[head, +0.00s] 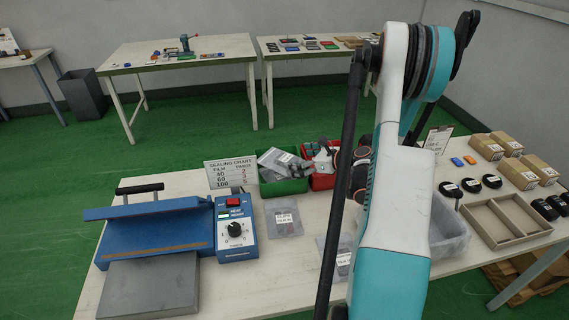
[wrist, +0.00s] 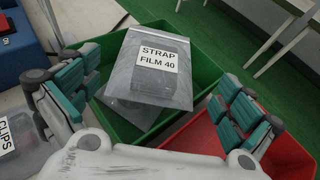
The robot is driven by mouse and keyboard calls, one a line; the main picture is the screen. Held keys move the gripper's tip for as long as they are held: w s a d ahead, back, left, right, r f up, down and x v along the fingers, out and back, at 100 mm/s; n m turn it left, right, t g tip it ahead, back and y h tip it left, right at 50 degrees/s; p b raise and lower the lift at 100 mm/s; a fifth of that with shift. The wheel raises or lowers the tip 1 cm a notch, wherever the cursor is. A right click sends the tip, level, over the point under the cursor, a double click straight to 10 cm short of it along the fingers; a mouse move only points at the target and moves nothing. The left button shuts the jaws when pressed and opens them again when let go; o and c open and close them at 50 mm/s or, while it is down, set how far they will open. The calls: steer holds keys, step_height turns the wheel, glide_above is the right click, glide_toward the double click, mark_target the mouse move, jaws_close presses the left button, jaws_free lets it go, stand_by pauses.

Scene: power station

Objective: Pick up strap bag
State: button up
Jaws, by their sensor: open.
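The strap bag (wrist: 152,88) is a clear pouch with a dark item inside and a white label reading "STRAP FILM 40". It lies on top of another clear bag in the green bin (wrist: 208,68). In the head view, clear bags (head: 276,160) show in the green bin (head: 285,187), but their labels are unreadable there. My gripper (wrist: 158,92) is open, with one teal-padded finger on each side of the strap bag and nothing held. In the head view, my arm hides part of the table and I cannot clearly make out the fingers.
A red bin (wrist: 285,150) stands beside the green bin. A blue sealing machine (head: 165,230) and timer box (head: 236,230) stand left. Labelled bags (head: 284,220) lie in front. A clear tub (head: 448,235), divided tray (head: 505,220) and boxes (head: 520,175) are right.

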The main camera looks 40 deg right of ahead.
mark_target(286, 158)
steer(key=shift+b+x, duration=1.05)
steer(key=shift+x, duration=1.7)
steer(key=shift+a+r, duration=0.15)
steer(key=shift+c, duration=0.6)
steer(key=c, duration=0.7)
steer(key=shift+c, duration=0.2)
step_height(286, 158, up, 20)
steer(key=p, duration=0.6)
steer(key=shift+p, duration=0.35)
